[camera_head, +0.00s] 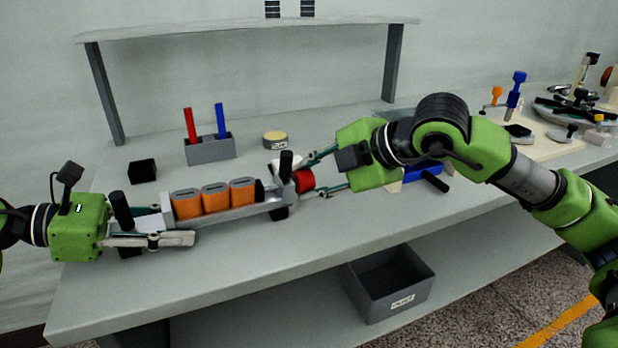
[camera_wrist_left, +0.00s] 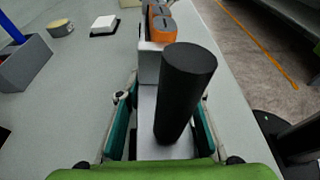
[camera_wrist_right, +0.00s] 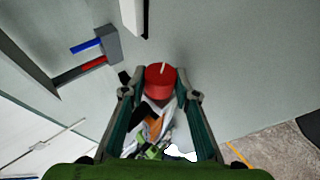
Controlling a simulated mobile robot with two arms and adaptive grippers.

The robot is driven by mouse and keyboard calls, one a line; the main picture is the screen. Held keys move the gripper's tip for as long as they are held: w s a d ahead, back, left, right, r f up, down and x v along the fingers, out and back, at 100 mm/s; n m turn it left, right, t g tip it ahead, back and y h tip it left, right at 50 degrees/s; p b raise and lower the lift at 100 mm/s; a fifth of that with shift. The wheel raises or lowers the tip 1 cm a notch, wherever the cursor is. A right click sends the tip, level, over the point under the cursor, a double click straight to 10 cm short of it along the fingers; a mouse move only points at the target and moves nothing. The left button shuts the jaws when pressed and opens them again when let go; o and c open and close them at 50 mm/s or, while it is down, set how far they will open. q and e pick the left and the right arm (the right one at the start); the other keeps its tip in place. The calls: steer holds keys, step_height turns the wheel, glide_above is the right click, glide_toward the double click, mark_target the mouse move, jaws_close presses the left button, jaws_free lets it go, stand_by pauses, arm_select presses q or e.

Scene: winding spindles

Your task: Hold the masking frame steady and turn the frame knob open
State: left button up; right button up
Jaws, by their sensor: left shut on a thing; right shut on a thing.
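The masking frame (camera_head: 240,211) is a grey rail lying along the table, with three orange blocks (camera_head: 215,197) in it. A black upright handle (camera_head: 121,210) stands at its left end and another (camera_head: 286,164) near its right end. The red frame knob (camera_head: 304,181) is on the right end; it also shows in the right wrist view (camera_wrist_right: 160,80) with a white mark on it. My left gripper (camera_head: 165,228) is shut on the frame's left end, its fingers on either side of the grey end piece below the black handle (camera_wrist_left: 183,95). My right gripper (camera_head: 313,176) is shut on the red knob.
Behind the frame are a grey holder (camera_head: 209,150) with a red and a blue stick, a black box (camera_head: 142,172) and a round yellow tin (camera_head: 275,140). A grey bin (camera_head: 388,285) stands on the lower shelf. The table front is clear.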

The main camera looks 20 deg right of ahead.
steer(key=shift+s+d+f+n+t+y, duration=0.1)
steer(key=shift+n+t+y, duration=0.05)
steer(key=shift+t, duration=0.5)
steer(key=shift+s+f+n+t+y, duration=0.1)
steer(key=shift+n+t+y, duration=0.05)
steer(key=shift+t, duration=0.5)
steer(key=shift+r+t, duration=0.1)
steer(key=shift+t, duration=0.2)
steer(key=o, duration=1.1)
steer(key=v, duration=1.2)
